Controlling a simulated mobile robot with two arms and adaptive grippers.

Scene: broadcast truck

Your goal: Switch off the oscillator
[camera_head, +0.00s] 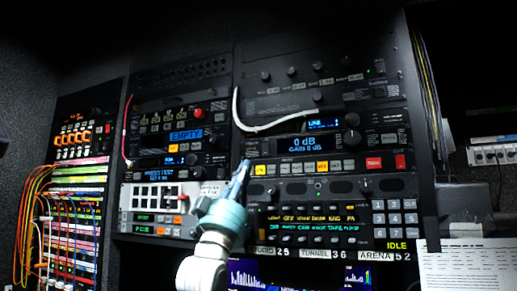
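No label that I can read marks the oscillator, so I cannot tell which unit it is. A rack unit with a blue display reading "0 dB GAIN 0 dB" (305,145) sits in the middle of the right rack. My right gripper is out of view.
A white cable (238,110) loops over the rack just above my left gripper. Orange patch cables (30,215) hang at the left. A keypad (395,212) and lit text displays (310,217) lie lower right. A paper sheet (465,268) is at the bottom right.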

